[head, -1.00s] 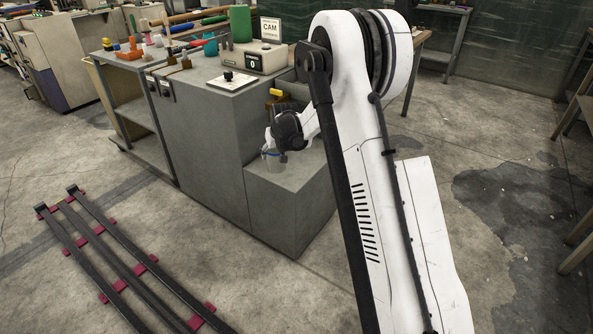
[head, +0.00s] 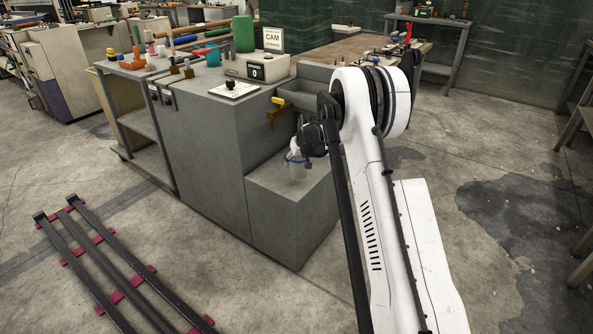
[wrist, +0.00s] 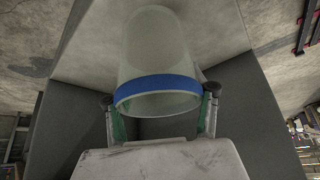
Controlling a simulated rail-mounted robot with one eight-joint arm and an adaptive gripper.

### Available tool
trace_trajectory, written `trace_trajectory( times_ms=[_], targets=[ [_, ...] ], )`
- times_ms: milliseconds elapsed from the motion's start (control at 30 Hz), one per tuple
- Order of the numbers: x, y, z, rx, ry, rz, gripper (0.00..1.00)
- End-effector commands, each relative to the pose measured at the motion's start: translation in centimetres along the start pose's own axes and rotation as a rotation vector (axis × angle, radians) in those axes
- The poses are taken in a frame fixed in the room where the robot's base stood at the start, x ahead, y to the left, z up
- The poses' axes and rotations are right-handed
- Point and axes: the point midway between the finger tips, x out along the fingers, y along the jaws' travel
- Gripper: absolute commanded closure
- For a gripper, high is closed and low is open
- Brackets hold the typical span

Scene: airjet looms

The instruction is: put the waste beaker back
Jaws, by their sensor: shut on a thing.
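The waste beaker (wrist: 157,45) is clear and translucent with a blue band. In the wrist view it sits between the two fingers of my gripper (wrist: 158,95), whose green pads press on its sides near the band. In the head view, my gripper (head: 294,154) holds the beaker (head: 296,164) over the low grey step (head: 285,215) at the side of the cabinet, in front of and below the brass tap (head: 279,113) with a yellow handle. The beaker looks small and partly hidden there. I cannot tell whether its base touches the step.
The taller grey cabinet (head: 205,150) stands left of the step, with a counter box (head: 256,68) on top. A grey trough (head: 300,95) is behind the tap. Dark rails with red blocks (head: 105,265) lie on the floor at left. Open floor lies in front.

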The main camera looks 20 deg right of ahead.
Motion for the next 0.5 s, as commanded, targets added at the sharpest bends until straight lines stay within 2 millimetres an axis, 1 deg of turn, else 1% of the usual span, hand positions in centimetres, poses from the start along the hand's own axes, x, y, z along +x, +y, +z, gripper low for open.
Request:
trace_trajectory(
  times_ms=[200, 300, 500],
  targets=[
    [2.5, 0.0, 1.4, 0.000, 0.000, 0.000, 0.82],
    [3.3, 0.0, 1.9, 0.000, 0.000, 0.000, 0.82],
    [3.3, 0.0, 1.9, 0.000, 0.000, 0.000, 0.82]
  ],
)
